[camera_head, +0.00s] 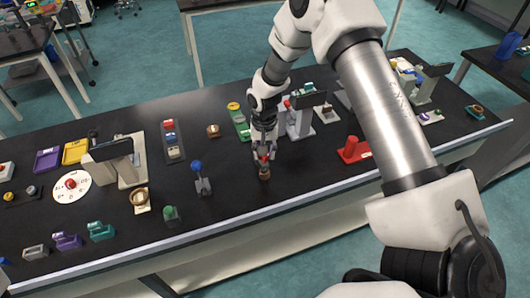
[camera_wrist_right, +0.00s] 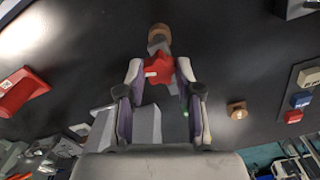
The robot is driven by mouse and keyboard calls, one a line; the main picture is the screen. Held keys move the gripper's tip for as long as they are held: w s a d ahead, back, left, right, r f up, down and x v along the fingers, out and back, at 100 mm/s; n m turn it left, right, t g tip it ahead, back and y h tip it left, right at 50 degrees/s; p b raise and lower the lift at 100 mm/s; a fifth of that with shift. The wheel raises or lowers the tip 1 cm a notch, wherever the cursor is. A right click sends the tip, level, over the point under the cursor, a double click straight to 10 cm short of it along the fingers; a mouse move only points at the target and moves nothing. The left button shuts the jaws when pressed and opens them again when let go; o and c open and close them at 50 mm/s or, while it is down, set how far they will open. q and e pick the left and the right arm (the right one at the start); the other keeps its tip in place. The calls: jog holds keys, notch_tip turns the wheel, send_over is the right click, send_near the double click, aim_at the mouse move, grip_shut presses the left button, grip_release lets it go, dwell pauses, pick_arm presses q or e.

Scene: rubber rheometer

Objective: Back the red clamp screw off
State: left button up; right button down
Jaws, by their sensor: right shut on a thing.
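The red clamp screw (camera_wrist_right: 160,70) has a star-shaped red knob and sits between the fingers of my right gripper (camera_wrist_right: 159,78) in the right wrist view. In the head view my right gripper (camera_head: 264,150) points down near the front edge of the table, shut on the red knob (camera_head: 264,159). A brown round piece (camera_head: 264,174) is just below the knob; it also shows beyond the knob in the wrist view (camera_wrist_right: 159,31). A grey part joins the two there. The fingers hide part of the knob's sides. My left gripper is not in view.
A blue-knobbed grey stand (camera_head: 203,184) is left of the gripper. A red block (camera_head: 353,150) is to the right. The black tabletop (camera_head: 235,205) is clear in front.

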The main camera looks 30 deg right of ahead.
jog(key=n, duration=0.4)
jog(key=shift+s+f+n, duration=0.15)
jog(key=shift+f+n, duration=0.05)
jog(key=shift+n, duration=0.1)
jog(key=c, duration=0.9)
grip_release()
jog(key=shift+r, duration=0.1)
